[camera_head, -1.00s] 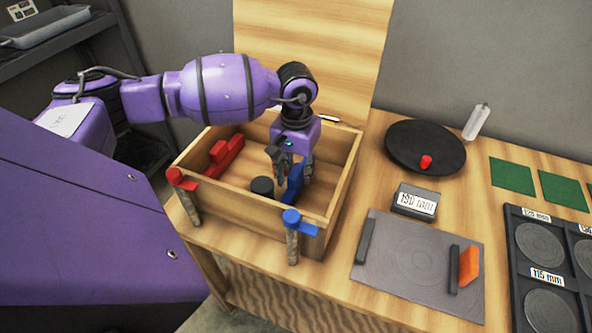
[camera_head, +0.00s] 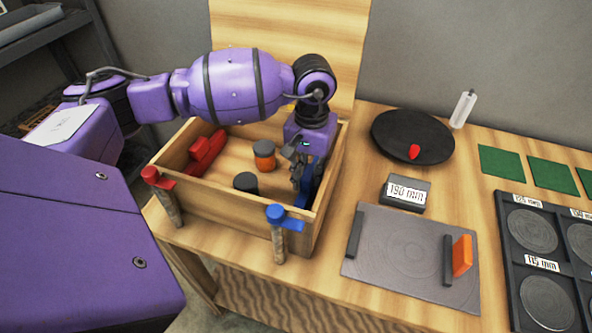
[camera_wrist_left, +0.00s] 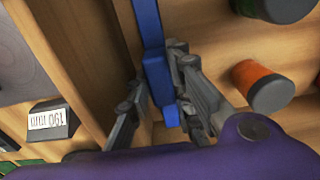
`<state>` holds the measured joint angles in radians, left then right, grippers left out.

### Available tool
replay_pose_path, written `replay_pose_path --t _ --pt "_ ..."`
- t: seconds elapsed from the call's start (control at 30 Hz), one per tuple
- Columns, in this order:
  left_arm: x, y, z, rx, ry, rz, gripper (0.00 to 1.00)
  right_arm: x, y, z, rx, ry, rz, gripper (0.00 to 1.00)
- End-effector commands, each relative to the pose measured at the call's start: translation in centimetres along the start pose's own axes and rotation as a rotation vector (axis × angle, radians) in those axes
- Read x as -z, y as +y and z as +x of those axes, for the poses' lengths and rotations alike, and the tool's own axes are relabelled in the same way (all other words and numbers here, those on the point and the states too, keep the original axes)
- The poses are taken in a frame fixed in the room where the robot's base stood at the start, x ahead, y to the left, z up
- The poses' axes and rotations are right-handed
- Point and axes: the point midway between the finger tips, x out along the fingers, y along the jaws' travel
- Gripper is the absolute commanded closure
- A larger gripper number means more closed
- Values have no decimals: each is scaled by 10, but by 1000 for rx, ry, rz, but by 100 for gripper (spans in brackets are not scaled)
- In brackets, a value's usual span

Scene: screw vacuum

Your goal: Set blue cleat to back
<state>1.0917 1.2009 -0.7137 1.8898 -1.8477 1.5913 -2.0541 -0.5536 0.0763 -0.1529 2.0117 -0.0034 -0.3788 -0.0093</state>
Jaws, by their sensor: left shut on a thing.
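The blue cleat (camera_head: 304,193) is inside the wooden box (camera_head: 225,217), close to its right wall. In the left wrist view the blue cleat (camera_wrist_left: 158,78) is a long blue bar running between the fingers. My left gripper (camera_head: 300,178) reaches down into the box from above and is shut on the cleat. Its fingers also show in the left wrist view (camera_wrist_left: 152,92), one on each side of the bar. The gripper hides part of the cleat, and I cannot tell whether the cleat touches the wall or floor. My right gripper is not in view.
In the box are a red cleat (camera_head: 203,153), an orange-grey cylinder (camera_head: 264,155) and a black cylinder (camera_head: 246,182). Red (camera_head: 157,180) and blue (camera_head: 279,218) clamps sit at the front wall. A 190 mm block (camera_head: 405,194) and grey plate (camera_head: 399,256) lie right of the box.

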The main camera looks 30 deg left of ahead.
Motion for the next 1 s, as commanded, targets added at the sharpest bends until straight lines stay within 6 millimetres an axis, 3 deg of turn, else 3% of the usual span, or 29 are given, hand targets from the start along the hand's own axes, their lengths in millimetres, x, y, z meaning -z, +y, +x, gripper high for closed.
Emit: replay_pose_path --t 0.23,0.27,0.4,0.77,1.0 --pt "0 0 -1 1 2 1 100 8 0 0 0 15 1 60" --pt "0 0 -1 1 2 0 77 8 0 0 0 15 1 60" --pt "0 0 -1 1 2 0 61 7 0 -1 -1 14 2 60" --pt "1 0 -5 0 3 0 61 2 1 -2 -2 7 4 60" --pt "2 0 -46 0 8 1 61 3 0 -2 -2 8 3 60"
